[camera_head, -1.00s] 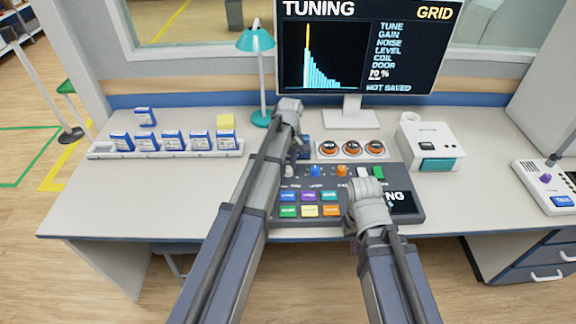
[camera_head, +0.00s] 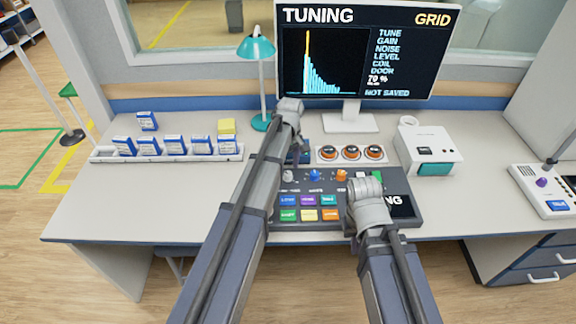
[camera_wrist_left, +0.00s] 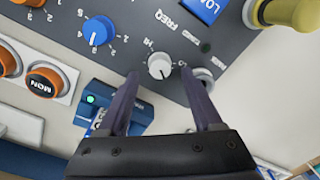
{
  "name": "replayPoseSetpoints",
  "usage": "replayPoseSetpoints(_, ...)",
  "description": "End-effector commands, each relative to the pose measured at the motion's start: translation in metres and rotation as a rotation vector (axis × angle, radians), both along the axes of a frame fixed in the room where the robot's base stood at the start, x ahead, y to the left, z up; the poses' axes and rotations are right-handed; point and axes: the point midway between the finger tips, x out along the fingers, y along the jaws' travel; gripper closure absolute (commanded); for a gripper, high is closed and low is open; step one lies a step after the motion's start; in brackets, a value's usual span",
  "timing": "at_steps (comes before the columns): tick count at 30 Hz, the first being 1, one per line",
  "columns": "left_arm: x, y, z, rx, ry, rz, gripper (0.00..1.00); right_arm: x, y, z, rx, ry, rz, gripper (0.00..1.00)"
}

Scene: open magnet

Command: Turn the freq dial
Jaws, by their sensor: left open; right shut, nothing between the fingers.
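The freq dial is a small pale grey knob (camera_wrist_left: 160,66) with a white pointer line, between the HI and LO marks in the left wrist view. In the head view it shows as a grey knob (camera_head: 288,175) on the dark console (camera_head: 262,212). My left gripper (camera_wrist_left: 160,74) is open, with one fingertip on either side of the dial; contact cannot be told. In the head view my left gripper (camera_head: 294,158) is over the console's back left, its fingers partly hidden. My right gripper (camera_head: 362,190) is shut and empty over the console's right part.
A blue knob (camera_wrist_left: 98,31) and a small metal knob (camera_wrist_left: 204,76) flank the dial. A blue box (camera_wrist_left: 141,112) lies behind the console, near the left fingers. Orange knobs (camera_head: 351,152) are behind. A teal lamp (camera_head: 257,48) stands left. The desk's left front is clear.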

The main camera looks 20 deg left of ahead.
Motion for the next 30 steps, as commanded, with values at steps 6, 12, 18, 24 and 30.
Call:
replayPoseSetpoints(6,0.001,-0.001,0.037,0.0,0.0,0.0,0.33,0.0,0.0,0.037,0.0,0.0,0.0,1.0)
replayPoseSetpoints(12,0.002,-0.001,0.054,0.0,0.0,0.0,0.33,0.0,0.0,0.054,0.0,0.0,0.0,1.0)
replayPoseSetpoints(18,0.002,-0.001,0.054,0.0,0.0,0.0,0.33,0.0,0.0,0.054,0.0,0.0,0.0,1.0)
replayPoseSetpoints(24,0.002,-0.001,0.054,0.0,0.0,0.0,0.33,0.0,0.0,0.054,0.0,0.0,0.0,1.0)
replayPoseSetpoints(30,-0.005,-0.006,0.054,0.001,0.001,-0.025,0.33,0.0,0.0,0.054,0.0,0.0,0.0,1.0)
